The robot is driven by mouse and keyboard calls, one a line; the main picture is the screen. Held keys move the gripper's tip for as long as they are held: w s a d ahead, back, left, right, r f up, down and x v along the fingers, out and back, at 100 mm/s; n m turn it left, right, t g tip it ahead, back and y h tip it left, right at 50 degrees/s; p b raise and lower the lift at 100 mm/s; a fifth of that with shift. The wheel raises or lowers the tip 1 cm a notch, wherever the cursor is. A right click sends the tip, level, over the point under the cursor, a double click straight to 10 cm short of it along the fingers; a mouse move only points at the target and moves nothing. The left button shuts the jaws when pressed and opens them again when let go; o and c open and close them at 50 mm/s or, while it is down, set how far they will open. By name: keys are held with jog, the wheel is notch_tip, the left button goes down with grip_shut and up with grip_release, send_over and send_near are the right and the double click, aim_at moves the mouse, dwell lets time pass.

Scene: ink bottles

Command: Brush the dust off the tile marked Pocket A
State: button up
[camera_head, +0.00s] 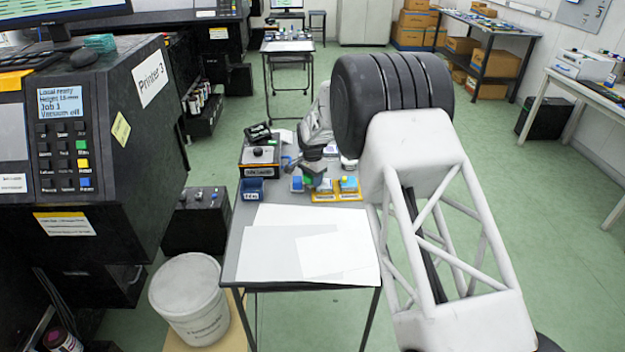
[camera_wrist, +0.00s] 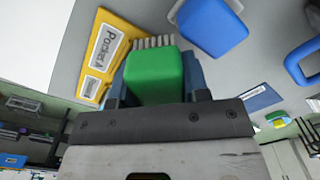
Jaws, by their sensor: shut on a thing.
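My gripper (camera_wrist: 152,85) is shut on a green brush (camera_wrist: 155,75) with pale grey bristles, seen in the wrist view. The yellow tile marked Pocket A (camera_wrist: 103,50) lies to the left of the brush and partly behind it. The bristles are near its edge; I cannot tell whether they touch it. Dust cannot be made out. In the head view my gripper (camera_head: 314,171) is low over the far part of the table, with the green brush (camera_head: 325,186) beneath it. Yellow tiles (camera_head: 349,196) lie there, their labels too small to read.
A blue block with a pale edge (camera_wrist: 212,25) is close beside the brush, and a blue loop (camera_wrist: 305,62) is at the right. A small blue bin (camera_head: 251,189) and a dark boxed device (camera_head: 259,157) stand left. White sheets (camera_head: 290,254) cover the near table (camera_head: 236,236).

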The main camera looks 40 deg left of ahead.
jog(key=shift+r, duration=2.85)
jog(key=shift+r, duration=0.1)
jog(key=shift+r, duration=1.45)
jog(key=w+d+f, duration=0.3)
jog(key=w+d, duration=0.1)
jog(key=d, duration=0.2)
jog(key=w+d+f, duration=0.3)
jog(key=w+d, duration=0.1)
jog(key=d, duration=0.2)
jog(key=w+d+f, duration=0.2)
jog(key=w+d, duration=0.2)
jog(key=d, duration=0.1)
jog(key=shift+w+d+f, duration=0.1)
jog(key=shift+d+f, duration=0.3)
jog(key=w+d+f, duration=0.4)
jog(key=d+f, duration=0.1)
jog(key=d, duration=0.6)
jog(key=w+d+f, duration=0.3)
jog(key=d+f, duration=0.1)
jog(key=d, duration=0.8)
jog(key=s+d+f, duration=0.2)
jog(key=d+f, duration=0.3)
jog(key=d, duration=0.9)
jog(key=s+d+f, duration=0.2)
jog(key=d+f, duration=0.3)
jog(key=d, duration=0.9)
jog(key=s+d+f, duration=0.2)
jog(key=d+f, duration=0.3)
jog(key=d, duration=0.9)
jog(key=shift+a, duration=0.15)
